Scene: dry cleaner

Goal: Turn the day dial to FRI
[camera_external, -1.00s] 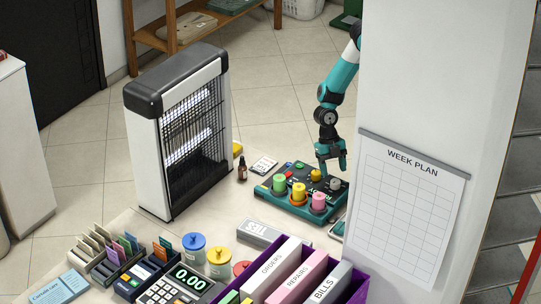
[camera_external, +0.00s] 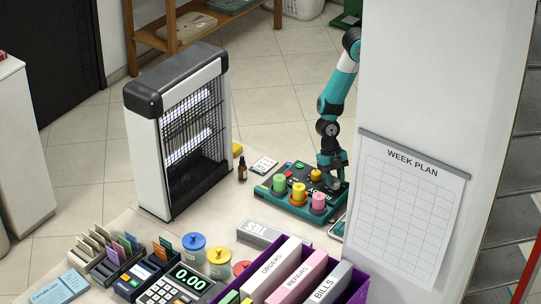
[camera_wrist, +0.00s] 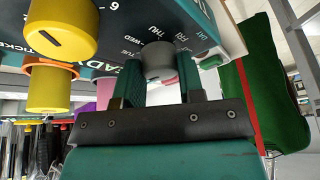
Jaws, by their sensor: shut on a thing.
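The day dial is a round grey knob (camera_wrist: 158,62) on a dark control panel (camera_wrist: 120,48) with a teal base. The labels TUE, THU and FRI show around it in the wrist view; part of the label ring is hidden, and I cannot tell which day its mark points to. My gripper (camera_wrist: 160,72) is shut on the dial, one finger on each side. In the external view my gripper (camera_external: 332,178) reaches down onto the right back of the panel (camera_external: 285,207) and hides the dial.
A yellow knob (camera_wrist: 62,28) stands beside the dial; green (camera_external: 279,183), yellow (camera_external: 298,192) and pink (camera_external: 318,201) cylinders stand along the panel's front. A bug-zapper-like unit (camera_external: 180,125) is left. The pillar with the week plan (camera_external: 410,200) is close on the right.

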